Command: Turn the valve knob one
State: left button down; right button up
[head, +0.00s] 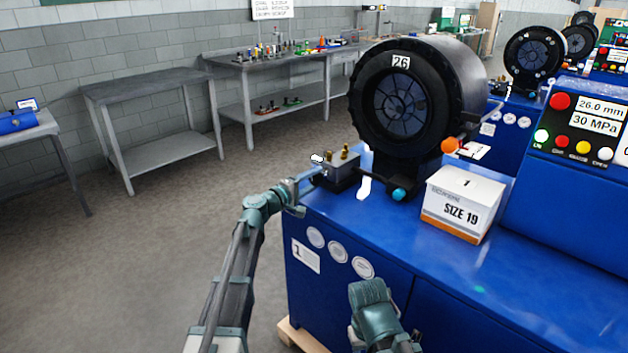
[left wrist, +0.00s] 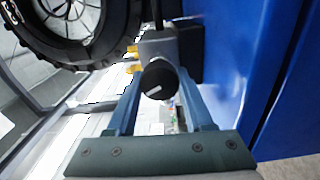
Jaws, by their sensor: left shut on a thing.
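The valve knob (left wrist: 158,80) is round and black with a white pointer line, on the front of a grey valve block (head: 341,169) with brass fittings. The block stands on the blue machine's front left corner in the head view. My left gripper (head: 316,174) reaches it from the left. In the left wrist view, its two fingers (left wrist: 161,84) lie on either side of the knob and are shut on it. In the head view the fingers and block hide the knob. A teal part of my right arm shows at the bottom centre; its fingers are not visible.
The black crimper head (head: 404,95) marked 26 rises behind the block. A SIZE 19 box (head: 463,204) stands on the blue cabinet (head: 420,236) to the right. A control panel (head: 588,125) is at far right. Grey tables (head: 150,100) stand back left; the floor between is clear.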

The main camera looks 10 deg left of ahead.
pick_arm(q)
jog(key=shift+s, duration=0.1)
dwell(0.4)
jog(key=shift+c, duration=1.4)
grip_release()
jog(key=v, duration=1.3)
jog(key=shift+s+a, duration=0.2)
jog(key=shift+s, duration=0.1)
